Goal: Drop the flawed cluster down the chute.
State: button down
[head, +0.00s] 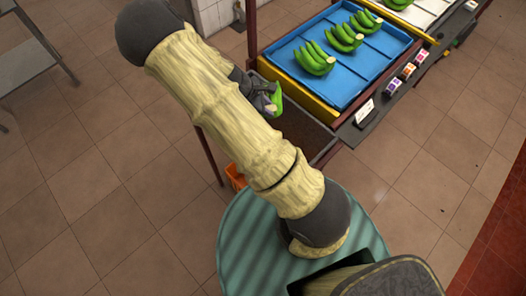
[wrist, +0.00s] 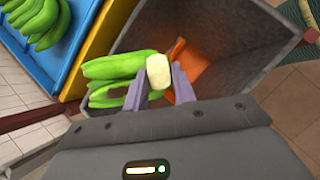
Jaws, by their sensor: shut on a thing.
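My gripper (wrist: 158,78) is shut on the pale crown of a green banana cluster (wrist: 112,68). The cluster's fingers point left in the wrist view, and a dark patch shows between them. In the head view the cluster (head: 277,97) is a small green piece beside my gripper (head: 268,90), partly hidden by my arm. The chute (wrist: 240,45) is a dark grey open-topped box under the held cluster, with orange visible down inside. In the head view the chute (head: 300,128) adjoins the near end of the blue tray, partly covered by my arm.
A blue tray (head: 345,85) with yellow side rails holds several green clusters (head: 315,58) in a row. Small labelled boxes (head: 393,86) and a card stand along its right ledge. An orange crate (head: 235,178) sits low by the stand. A metal table (head: 22,60) is far left.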

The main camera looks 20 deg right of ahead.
jog(key=shift+f+b, duration=2.75)
jog(key=shift+f, duration=0.2)
jog(key=c, duration=1.1)
grip_release()
jog(key=shift+o, duration=0.2)
jog(key=s+b+v, duration=0.1)
jog(key=v, duration=1.6)
jog(key=shift+w+r+b, duration=0.15)
jog(key=shift+w+b, duration=0.25)
jog(key=shift+w, duration=0.15)
jog(key=shift+a, duration=0.1)
